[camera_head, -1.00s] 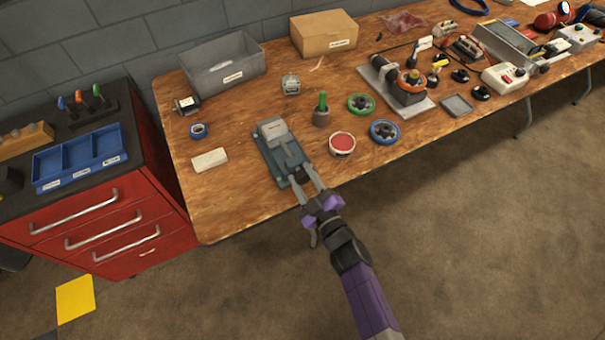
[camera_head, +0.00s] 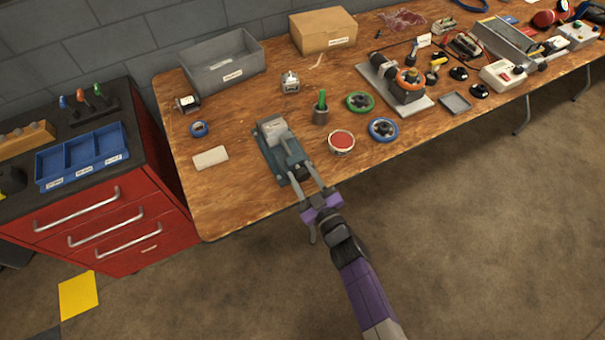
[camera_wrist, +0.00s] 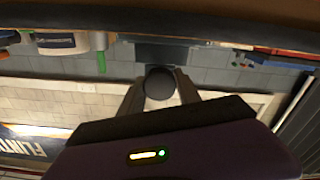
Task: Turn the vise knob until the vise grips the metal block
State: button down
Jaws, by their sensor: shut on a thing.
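The grey-green vise (camera_head: 283,155) stands near the front left edge of the wooden table. The pale metal block (camera_head: 273,126) shows at its far end; I cannot tell whether the jaws touch it. The dark round vise knob (camera_head: 301,174) is at the near end. My gripper (camera_head: 310,182) comes from the front and is shut on the knob, one finger on each side. The wrist view shows the knob (camera_wrist: 159,84) end-on between the fingers, with the vise body (camera_wrist: 160,53) behind it.
A red-topped round tin (camera_head: 341,141) stands just right of the vise. A pale block (camera_head: 210,157) lies to its left.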

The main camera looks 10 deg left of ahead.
aim_at(304, 178)
jog(key=c, duration=0.9)
grip_release()
jog(key=p+v, duration=0.1)
jog(key=v, duration=0.5)
jog(key=shift+s+d+p, duration=0.1)
jog(key=shift+d+p, duration=0.05)
jog(key=shift+p, duration=0.15)
jog(key=shift+v, duration=0.75)
jog(key=shift+f, duration=0.1)
